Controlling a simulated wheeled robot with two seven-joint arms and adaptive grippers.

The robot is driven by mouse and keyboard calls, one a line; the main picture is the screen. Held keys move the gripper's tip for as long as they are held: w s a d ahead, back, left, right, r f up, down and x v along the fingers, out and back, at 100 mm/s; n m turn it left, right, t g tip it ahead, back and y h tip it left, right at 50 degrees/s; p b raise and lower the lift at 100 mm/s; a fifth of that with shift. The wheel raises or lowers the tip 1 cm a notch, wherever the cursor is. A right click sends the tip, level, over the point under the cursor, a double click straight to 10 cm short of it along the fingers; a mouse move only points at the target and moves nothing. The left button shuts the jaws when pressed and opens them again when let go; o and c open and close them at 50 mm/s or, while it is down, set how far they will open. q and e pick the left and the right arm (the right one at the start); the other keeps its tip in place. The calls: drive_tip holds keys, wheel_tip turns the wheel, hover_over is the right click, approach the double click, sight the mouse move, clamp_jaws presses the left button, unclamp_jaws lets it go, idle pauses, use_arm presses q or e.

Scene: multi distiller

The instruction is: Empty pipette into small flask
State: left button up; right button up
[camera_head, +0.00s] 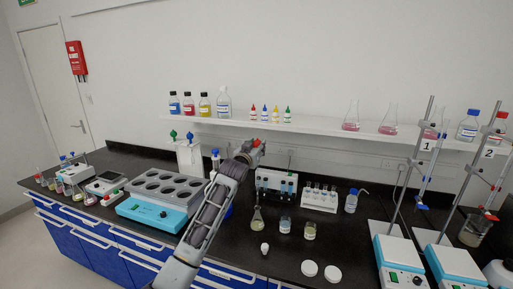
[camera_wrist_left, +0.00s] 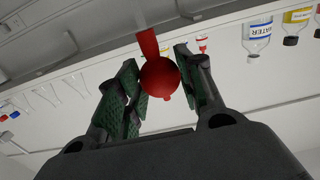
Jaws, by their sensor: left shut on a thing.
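My left gripper (camera_head: 252,152) is raised above the bench in the head view, shut on the pipette's red bulb (camera_head: 257,143). In the left wrist view the round red bulb (camera_wrist_left: 160,77) sits between the green-padded fingertips (camera_wrist_left: 161,82). The pipette's stem cannot be made out in either view. A small flask (camera_head: 257,221) with a narrow neck and yellowish liquid stands upright on the black bench, below the gripper and apart from it. My right gripper is not in view.
A tube rack (camera_head: 319,198) and small jars (camera_head: 285,225) stand right of the flask. A blue-based block with round wells (camera_head: 158,199) is left of my arm. The wall shelf (camera_head: 300,125) holds bottles and flasks behind the gripper. Stirrers with stands (camera_head: 398,262) are at right.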

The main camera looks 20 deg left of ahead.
use_arm(q)
drive_tip(key=shift+r, duration=0.1)
drive_tip(key=shift+r+p, duration=1.75)
drive_tip(key=shift+r, duration=0.2)
drive_tip(key=shift+s+f, duration=0.1)
drive_tip(key=shift+f, duration=0.05)
